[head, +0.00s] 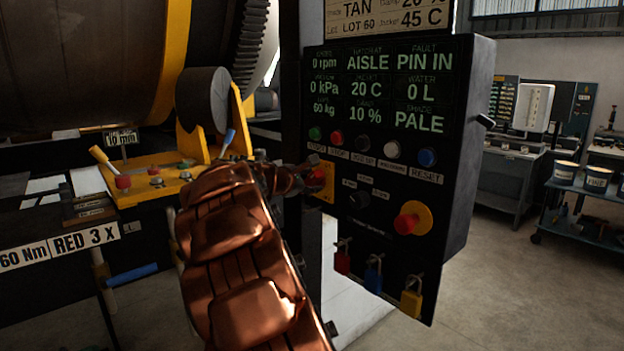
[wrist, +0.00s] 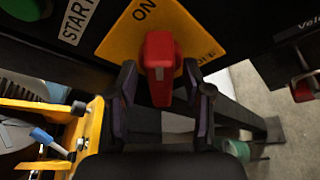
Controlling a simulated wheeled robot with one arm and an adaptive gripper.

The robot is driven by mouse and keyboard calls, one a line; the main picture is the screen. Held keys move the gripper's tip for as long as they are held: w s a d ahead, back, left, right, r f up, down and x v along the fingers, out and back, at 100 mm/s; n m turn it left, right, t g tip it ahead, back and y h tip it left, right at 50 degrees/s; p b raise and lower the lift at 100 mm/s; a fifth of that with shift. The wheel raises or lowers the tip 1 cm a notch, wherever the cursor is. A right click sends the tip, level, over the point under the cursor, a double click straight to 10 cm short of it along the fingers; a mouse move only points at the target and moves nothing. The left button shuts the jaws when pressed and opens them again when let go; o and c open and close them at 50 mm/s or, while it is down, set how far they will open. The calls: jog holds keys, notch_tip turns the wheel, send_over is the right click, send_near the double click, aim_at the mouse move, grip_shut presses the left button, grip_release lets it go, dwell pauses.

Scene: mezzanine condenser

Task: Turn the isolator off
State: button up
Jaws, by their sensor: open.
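The isolator is a red handle (wrist: 159,62) on a yellow plate (wrist: 120,44) in the wrist view. ON is printed above the handle, and a partly hidden label, likely OFF, is at its right. The handle stands roughly upright in this view; I cannot tell its exact setting. My gripper (wrist: 162,86) is open, with one finger on each side of the handle; contact is not clear. In the head view the isolator (head: 324,176) is at the left edge of the control panel, partly hidden by my gripper (head: 308,177).
The black control panel (head: 455,150) carries several push buttons, a red emergency stop knob (head: 407,223) and hanging padlocks (head: 374,277). A yellow bracket (head: 150,182) with levers stands to the left. Open floor (head: 500,290) lies to the right.

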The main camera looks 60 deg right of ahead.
jog(key=shift+d+f, duration=0.2)
jog(key=shift+d, duration=0.5)
jog(key=shift+c, duration=0.2)
grip_shut()
